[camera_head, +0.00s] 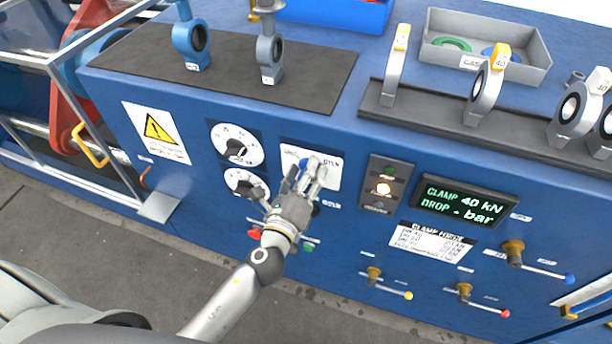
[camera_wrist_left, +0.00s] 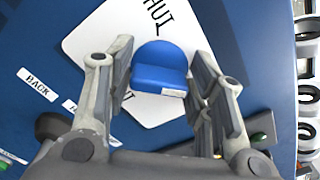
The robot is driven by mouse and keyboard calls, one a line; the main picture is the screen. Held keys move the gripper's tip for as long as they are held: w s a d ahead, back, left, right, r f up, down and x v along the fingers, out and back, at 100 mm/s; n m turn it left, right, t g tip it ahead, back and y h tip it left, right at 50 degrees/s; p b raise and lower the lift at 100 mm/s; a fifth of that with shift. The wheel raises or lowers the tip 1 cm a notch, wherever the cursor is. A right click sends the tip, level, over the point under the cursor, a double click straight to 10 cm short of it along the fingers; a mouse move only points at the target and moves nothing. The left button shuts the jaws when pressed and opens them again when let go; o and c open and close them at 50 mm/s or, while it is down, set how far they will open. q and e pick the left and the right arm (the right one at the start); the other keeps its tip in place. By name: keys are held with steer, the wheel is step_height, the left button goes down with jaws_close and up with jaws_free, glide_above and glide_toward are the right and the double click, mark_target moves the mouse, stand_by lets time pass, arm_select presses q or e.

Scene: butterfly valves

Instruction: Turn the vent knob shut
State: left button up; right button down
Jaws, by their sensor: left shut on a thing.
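The vent knob (camera_wrist_left: 160,68) is a blue, rounded knob on a white lettered plate (camera_wrist_left: 110,45) on the blue panel. In the head view the plate (camera_head: 325,172) is right of two dials, and a little of the blue knob shows beside my fingers. My left gripper (camera_head: 308,170) reaches up to the plate from below. In the left wrist view my left gripper (camera_wrist_left: 163,72) has a finger on each side of the knob and is shut on it. Part of the plate's lettering is hidden. My right gripper is not in view.
Two round dials (camera_head: 235,145) are left of the plate. A lamp unit (camera_head: 385,187) and a green-lit display (camera_head: 462,205) are right of it. Several lever valves (camera_head: 463,290) stick out lower right. Grey valve bodies (camera_head: 484,95) stand on top.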

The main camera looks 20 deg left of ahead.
arm_select(q)
steer(key=n+b, duration=0.1)
steer(key=n, duration=0.4)
steer(key=shift+f+n+b, duration=0.15)
steer(key=shift+n+b, duration=0.2)
steer(key=shift+n, duration=0.05)
steer(key=n, duration=0.9)
steer(key=n+p, duration=0.1)
steer(key=n, duration=0.5)
steer(key=shift+f+p, duration=0.15)
steer(key=shift+p, duration=0.25)
steer(key=o, duration=0.9)
steer(key=shift+c, duration=0.2)
